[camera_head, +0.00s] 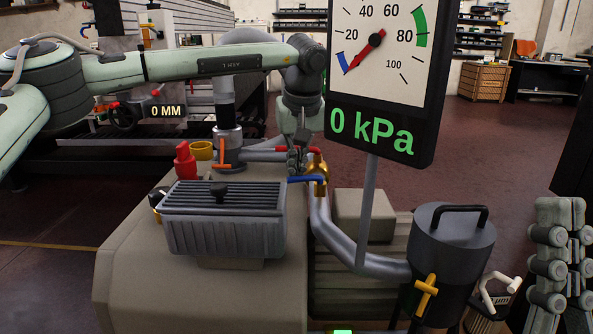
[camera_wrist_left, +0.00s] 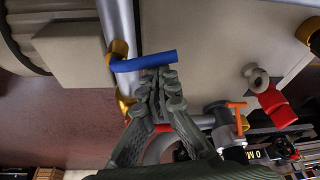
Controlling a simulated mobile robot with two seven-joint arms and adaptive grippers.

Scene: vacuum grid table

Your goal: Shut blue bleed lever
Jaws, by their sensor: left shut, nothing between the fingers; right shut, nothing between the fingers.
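The blue bleed lever (camera_head: 302,180) sticks out leftward, roughly level, from a brass fitting (camera_head: 318,172) on the grey pipe. My left gripper (camera_head: 296,168) is shut and empty. Its fingertips (camera_wrist_left: 160,74) are right beside the lever's free end; I cannot tell whether they touch. My right gripper (camera_head: 560,215) is shut and empty at the far right edge.
A ribbed grey box (camera_head: 222,225) stands left of the fitting. A dark canister (camera_head: 452,245) with an orange valve (camera_head: 427,292) is at the right. A red part (camera_head: 185,162) stands behind the box.

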